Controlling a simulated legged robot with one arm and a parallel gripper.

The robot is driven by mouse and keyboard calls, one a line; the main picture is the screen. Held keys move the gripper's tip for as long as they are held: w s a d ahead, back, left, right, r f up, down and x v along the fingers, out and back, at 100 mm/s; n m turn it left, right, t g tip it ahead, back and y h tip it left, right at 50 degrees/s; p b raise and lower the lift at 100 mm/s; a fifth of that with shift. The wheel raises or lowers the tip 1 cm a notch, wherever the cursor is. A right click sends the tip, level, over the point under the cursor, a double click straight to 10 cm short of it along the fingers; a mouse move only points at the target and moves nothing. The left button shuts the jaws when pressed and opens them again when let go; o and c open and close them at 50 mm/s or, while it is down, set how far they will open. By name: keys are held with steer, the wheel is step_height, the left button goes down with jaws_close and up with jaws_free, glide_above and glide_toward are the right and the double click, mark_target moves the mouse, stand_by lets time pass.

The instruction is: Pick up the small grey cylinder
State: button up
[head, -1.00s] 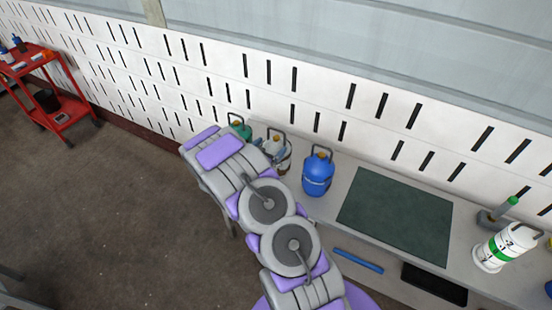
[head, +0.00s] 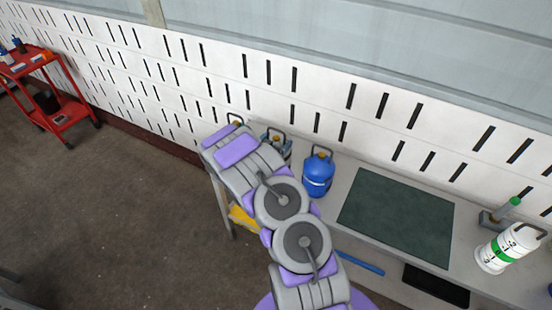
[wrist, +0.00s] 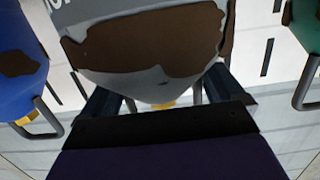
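The small grey cylinder (wrist: 150,55) has large brown patches and fills the upper middle of the wrist view, which looks upside down. Its yellow valve (wrist: 168,104) and part of its handle show between the fingers. My gripper (wrist: 165,98) is open, one dark finger on each side of the cylinder's top end. I cannot tell whether either finger touches it. In the head view the cylinder (head: 286,150) stands on the bench beside the blue cylinder, partly hidden by my arm. My gripper's fingers cannot be made out there.
A blue cylinder (head: 318,175) stands close on the right and a green cylinder (wrist: 305,30) on the other side. The bench has a dark green mat (head: 396,218) and a white-green cylinder (head: 508,248). A slotted wall (head: 330,95) stands behind. A red cart (head: 45,85) is far left.

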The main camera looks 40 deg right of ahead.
steer(key=shift+f, duration=0.15)
steer(key=c, duration=1.5)
steer(key=shift+o, duration=0.2)
